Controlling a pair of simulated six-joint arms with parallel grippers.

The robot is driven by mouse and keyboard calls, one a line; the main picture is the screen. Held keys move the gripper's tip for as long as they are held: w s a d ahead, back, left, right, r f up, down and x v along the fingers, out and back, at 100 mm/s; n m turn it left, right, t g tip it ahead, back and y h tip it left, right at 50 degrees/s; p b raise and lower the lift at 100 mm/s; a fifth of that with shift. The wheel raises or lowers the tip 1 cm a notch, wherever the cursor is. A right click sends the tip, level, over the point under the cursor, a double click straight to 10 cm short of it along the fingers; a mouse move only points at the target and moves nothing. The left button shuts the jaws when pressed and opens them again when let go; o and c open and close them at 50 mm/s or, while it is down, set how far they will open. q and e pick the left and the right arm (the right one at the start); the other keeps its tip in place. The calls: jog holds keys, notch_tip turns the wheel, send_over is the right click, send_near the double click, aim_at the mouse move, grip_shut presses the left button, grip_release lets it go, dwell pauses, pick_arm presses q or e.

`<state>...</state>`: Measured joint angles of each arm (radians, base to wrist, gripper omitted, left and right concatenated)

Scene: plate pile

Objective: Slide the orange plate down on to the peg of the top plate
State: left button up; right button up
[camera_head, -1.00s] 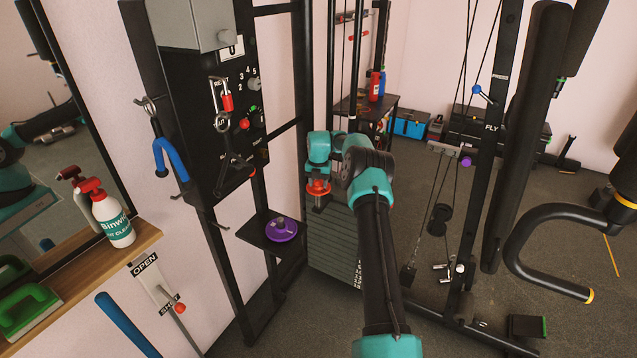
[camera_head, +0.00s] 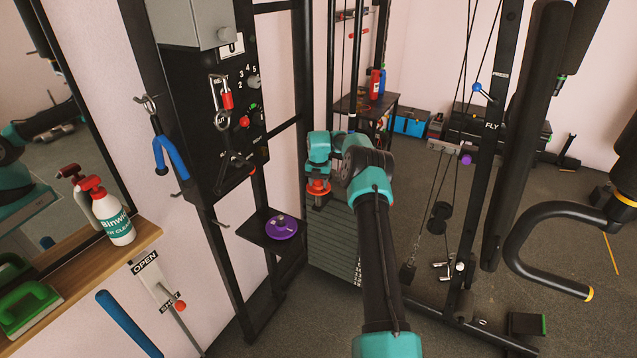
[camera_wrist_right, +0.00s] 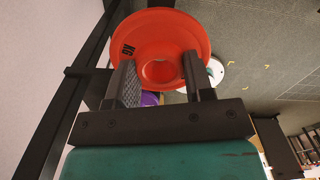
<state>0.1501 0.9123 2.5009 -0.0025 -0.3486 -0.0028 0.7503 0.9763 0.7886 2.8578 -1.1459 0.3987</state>
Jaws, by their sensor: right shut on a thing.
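The orange plate (camera_head: 318,187) is held at the end of my right arm, beside the upper left corner of the grey weight stack (camera_head: 335,240). In the right wrist view the orange plate (camera_wrist_right: 150,25) is a wide disc with a round hub and "KG" lettering. My right gripper (camera_wrist_right: 161,78) is shut on its hub, one finger on each side. The right gripper also shows in the head view (camera_head: 319,178), small and partly hidden by my wrist. I cannot make out the peg of the top plate, or whether the orange plate touches it. My left gripper is out of view.
A purple plate (camera_head: 282,227) lies on a small black shelf (camera_head: 262,240) left of the stack. Black frame posts (camera_head: 303,80) stand close by the gripper.

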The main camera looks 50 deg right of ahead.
jog(key=shift+f, duration=3.8)
dwell(1.0)
jog(key=o, duration=1.4)
jog(key=shift+f, duration=0.1)
jog(key=shift+c, duration=0.2)
notch_tip(320, 180, up, 18)
jog(key=shift+f, duration=0.2)
jog(key=shift+a+f, duration=0.1)
